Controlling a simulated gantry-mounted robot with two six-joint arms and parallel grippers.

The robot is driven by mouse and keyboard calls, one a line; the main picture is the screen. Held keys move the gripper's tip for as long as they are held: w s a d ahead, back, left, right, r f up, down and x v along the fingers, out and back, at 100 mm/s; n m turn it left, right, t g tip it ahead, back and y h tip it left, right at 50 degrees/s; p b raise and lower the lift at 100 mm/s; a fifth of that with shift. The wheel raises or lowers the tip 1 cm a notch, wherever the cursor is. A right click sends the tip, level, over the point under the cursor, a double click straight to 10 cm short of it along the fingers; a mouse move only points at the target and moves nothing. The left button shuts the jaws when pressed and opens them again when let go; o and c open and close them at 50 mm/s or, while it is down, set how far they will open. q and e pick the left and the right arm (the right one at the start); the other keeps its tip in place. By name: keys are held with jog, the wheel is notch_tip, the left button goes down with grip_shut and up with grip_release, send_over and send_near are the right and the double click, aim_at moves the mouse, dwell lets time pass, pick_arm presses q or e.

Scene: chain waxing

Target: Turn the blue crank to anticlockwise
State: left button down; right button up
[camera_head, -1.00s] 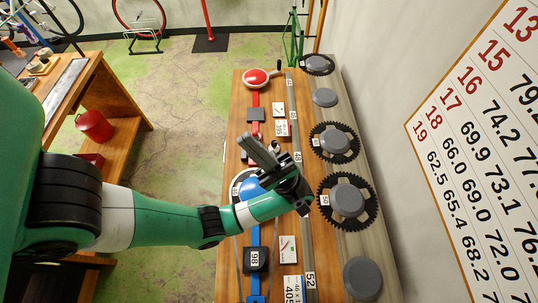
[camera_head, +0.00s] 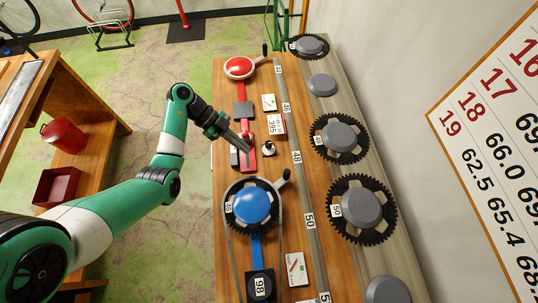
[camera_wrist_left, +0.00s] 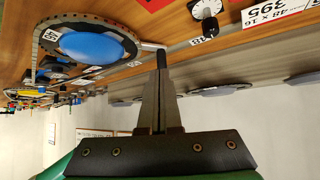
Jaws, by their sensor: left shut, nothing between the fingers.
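The blue crank (camera_head: 252,206) is a round blue hub inside a dark toothed ring on the wooden bench. Its handle (camera_head: 284,177) points to the upper right. In the left wrist view the blue hub (camera_wrist_left: 92,47) shows at upper left, with the black handle end (camera_wrist_left: 161,58) just beyond my fingertips. My right gripper is in neither view.
A red crank (camera_head: 239,67) stands at the bench's far end, with a red bar running from it. Grey discs and dark chainrings (camera_head: 340,138) line the board along the wall. A chain runs from the blue crank's ring toward the block marked 98 (camera_head: 260,286).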

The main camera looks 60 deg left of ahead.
pick_arm(q)
jog(key=b+x, duration=0.6)
jog(key=shift+s+a+f+b, duration=0.1)
jog(key=shift+s+f+b, duration=0.05)
jog(key=shift+f+b, duration=0.25)
jog(key=x, duration=0.3)
jog(key=shift+d+b, duration=0.25)
jog(key=shift+b, duration=0.05)
jog(key=w+d, duration=0.2)
jog(key=d, duration=0.1)
jog(key=shift+w, duration=0.1)
jog(key=shift+w+d, duration=0.15)
jog(key=shift+d, duration=0.2)
